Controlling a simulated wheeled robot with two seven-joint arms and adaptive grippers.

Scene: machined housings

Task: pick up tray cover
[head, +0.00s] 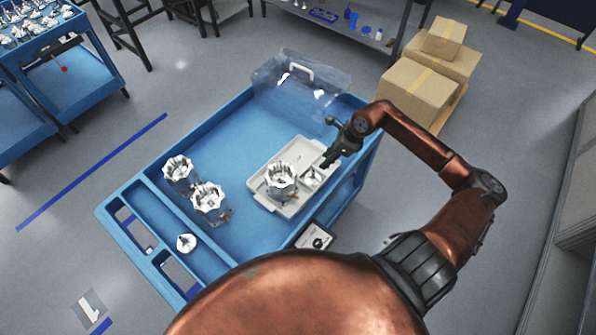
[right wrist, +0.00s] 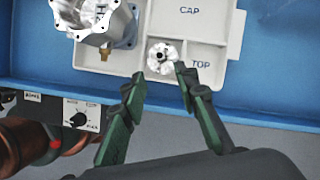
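The clear tray cover (head: 287,95) with a white handle (head: 300,70) is at the far end of the blue cart. The light grey tray (head: 302,150) lies uncovered on the cart top, nearer than the cover. It holds a metal housing (head: 281,181) and a small metal part (head: 312,177), which also shows in the right wrist view (right wrist: 163,57) beside the word TOP. My right gripper (head: 331,160) is over the tray's right edge, apart from the cover. My left gripper is out of view.
Two more housings (head: 178,171) (head: 209,200) stand on the cart's left part. A small part (head: 186,243) lies near its front. A control box with a dial (head: 315,237) is on the cart's right side. Cardboard boxes (head: 416,93) stand behind on the right.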

